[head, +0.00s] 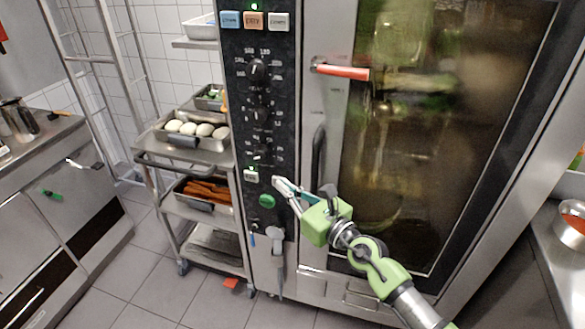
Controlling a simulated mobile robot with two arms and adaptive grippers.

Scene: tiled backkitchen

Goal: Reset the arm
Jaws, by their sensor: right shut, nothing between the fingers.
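My right gripper (277,181) is shut and empty. Its arm comes in from the lower right, and its fingers point to the upper left. The fingertips are in front of the black control panel (236,110) of a large oven (312,120), close to its lower buttons. I cannot tell whether the fingertips touch the panel. My left gripper is not in view.
A steel trolley (180,222) with food trays stands left of the oven. A steel counter (35,142) is at the far left. Tiled floor (130,262) lies clear between them.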

